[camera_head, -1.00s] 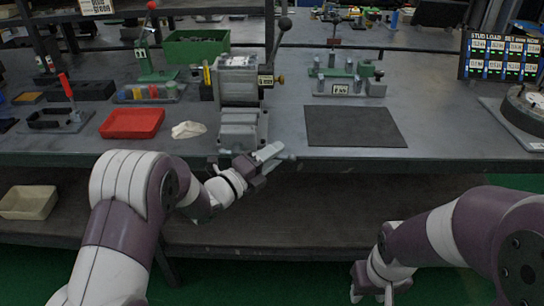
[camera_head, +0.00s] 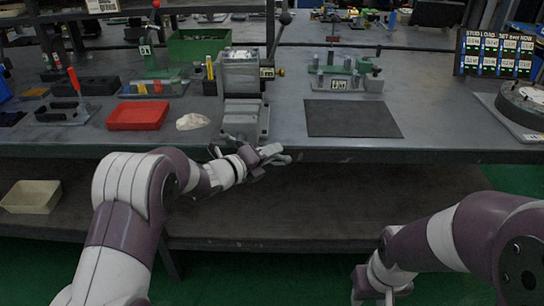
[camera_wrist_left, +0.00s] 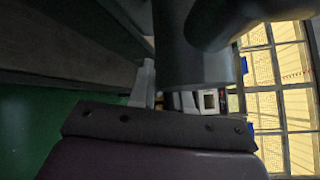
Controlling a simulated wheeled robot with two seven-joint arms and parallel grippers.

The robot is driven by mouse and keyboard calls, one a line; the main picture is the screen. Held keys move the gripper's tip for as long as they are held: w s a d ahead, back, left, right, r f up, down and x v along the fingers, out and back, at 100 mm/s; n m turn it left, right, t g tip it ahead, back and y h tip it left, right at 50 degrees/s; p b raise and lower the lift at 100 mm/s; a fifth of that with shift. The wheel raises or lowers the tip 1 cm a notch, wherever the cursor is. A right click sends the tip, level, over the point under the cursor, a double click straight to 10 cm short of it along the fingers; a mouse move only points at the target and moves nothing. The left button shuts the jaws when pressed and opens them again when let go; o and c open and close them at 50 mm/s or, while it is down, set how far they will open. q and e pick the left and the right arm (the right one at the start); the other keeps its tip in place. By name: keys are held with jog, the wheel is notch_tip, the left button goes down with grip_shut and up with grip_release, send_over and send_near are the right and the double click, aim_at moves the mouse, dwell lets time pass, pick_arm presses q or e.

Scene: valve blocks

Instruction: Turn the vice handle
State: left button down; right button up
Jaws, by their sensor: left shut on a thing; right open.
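The grey vice (camera_head: 242,118) stands at the table's front edge in the head view, left of the dark mat. Its handle is at the front, largely hidden by my left gripper (camera_head: 272,153). My left gripper is shut on the vice handle. In the left wrist view, a dark round part, which I take to be the handle (camera_wrist_left: 192,55), fills the space in front of the jaws, blurred and close. My right gripper (camera_head: 371,294) is open and empty, low in front of the table and partly cut off by the frame's bottom.
A lever with a black ball (camera_head: 286,18) rises beside the block held in the vice. A red tray (camera_head: 137,116) and a whitish cloth (camera_head: 193,121) lie left of it. A dark mat (camera_head: 352,118) lies right, bare. A lower shelf (camera_head: 330,205) runs beneath the table edge.

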pick_arm(q)
jog(key=a+f+m+g+y+p, duration=0.2)
jog(key=a+f+m+y, duration=0.3)
jog(key=y, duration=0.4)
jog(key=shift+a+m+p, duration=0.5)
jog(key=shift+a+p, duration=0.25)
jog(key=shift+a, duration=0.4)
jog(key=shift+g, duration=0.3)
jog(key=shift+a, duration=0.1)
jog(key=c, duration=1.2)
grip_release()
